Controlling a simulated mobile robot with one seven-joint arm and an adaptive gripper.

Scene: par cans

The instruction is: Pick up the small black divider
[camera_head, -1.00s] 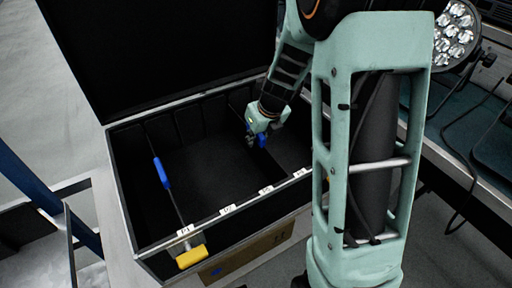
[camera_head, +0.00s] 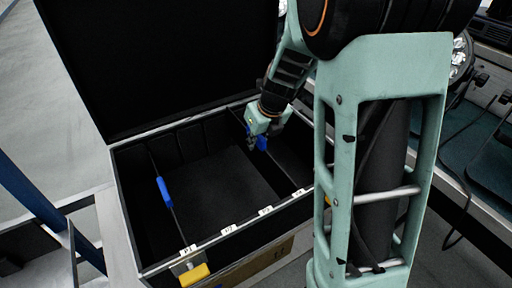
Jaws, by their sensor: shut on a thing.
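The small black divider (camera_head: 283,163) is a thin dark panel with a blue grip on its top edge, at the right inside the open black case (camera_head: 126,196). My gripper (camera_head: 257,145) points down at the blue grip and is shut on it. The fingertips are small and partly dark against the case, and the divider's lower edge is hidden, so I cannot tell if it is clear of its slots. A second divider with a blue grip (camera_head: 164,192) stands at the left in the case.
The case lid (camera_head: 165,55) stands open at the back. White labels (camera_head: 229,229) line the front rim, with a yellow tag (camera_head: 194,274) at the front left. The middle compartment (camera_head: 210,190) is empty. My arm hides the case's right end. A lamp and cables lie at the right.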

